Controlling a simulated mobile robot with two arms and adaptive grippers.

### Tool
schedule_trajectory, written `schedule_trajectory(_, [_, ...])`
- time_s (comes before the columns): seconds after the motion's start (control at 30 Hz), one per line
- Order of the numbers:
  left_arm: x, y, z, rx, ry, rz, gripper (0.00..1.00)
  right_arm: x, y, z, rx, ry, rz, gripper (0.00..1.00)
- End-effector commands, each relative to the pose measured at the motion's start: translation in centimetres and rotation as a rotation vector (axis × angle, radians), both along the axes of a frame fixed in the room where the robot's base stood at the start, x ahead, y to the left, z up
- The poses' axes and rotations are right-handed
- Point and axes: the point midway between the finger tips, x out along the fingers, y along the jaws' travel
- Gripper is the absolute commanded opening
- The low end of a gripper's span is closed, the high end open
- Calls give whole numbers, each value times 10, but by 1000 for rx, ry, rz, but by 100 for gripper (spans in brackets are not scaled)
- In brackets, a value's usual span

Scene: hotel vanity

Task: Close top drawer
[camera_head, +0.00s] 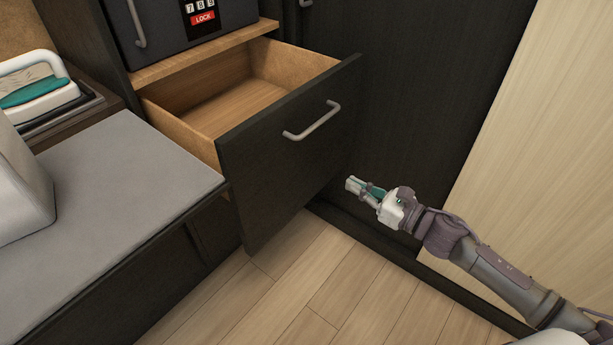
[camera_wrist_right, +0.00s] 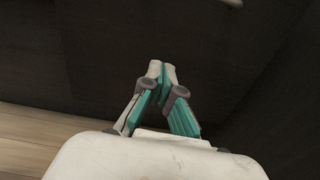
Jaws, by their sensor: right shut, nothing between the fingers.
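The top drawer (camera_head: 290,150) is pulled open and empty. It has a dark front panel with a silver bar handle (camera_head: 312,121) and a light wooden inside. My right gripper (camera_head: 352,184) is shut and empty, to the right of the drawer front and lower than the handle. It appears apart from the panel, though the exact gap is hard to judge. In the right wrist view, the closed fingertips (camera_wrist_right: 161,70) point toward a dark surface, and a bit of a light handle (camera_wrist_right: 232,2) shows at the top edge. My left gripper is not in view.
A dark safe (camera_head: 180,25) with a red LOCK label sits on the shelf above the drawer. A grey-cushioned bench (camera_head: 120,180) stands at left, with a white and teal item (camera_head: 38,90) behind it. Dark cabinet panels stand behind my right arm. The wooden floor (camera_head: 300,275) in front is clear.

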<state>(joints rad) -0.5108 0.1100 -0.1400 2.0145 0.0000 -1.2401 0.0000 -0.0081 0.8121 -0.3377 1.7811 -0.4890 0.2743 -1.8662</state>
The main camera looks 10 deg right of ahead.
Motion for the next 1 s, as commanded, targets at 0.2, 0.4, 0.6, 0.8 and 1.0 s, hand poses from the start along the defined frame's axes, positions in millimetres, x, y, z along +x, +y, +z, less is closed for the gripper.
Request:
schedule_trajectory(0.2, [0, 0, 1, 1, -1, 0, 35, 11, 14, 8, -34, -42, 22, 0])
schedule_trajectory(0.4, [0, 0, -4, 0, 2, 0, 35, 41, 37, 8, -31, -41, 20, 0])
schedule_trajectory(0.6, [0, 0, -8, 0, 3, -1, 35, 75, 64, 7, -30, -38, 19, 0])
schedule_trajectory(0.8, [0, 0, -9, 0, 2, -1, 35, 98, 82, 6, -30, -36, 17, 0])
schedule_trajectory(1.0, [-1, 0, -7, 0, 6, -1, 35, 108, 89, 6, -31, -35, 17, 0])
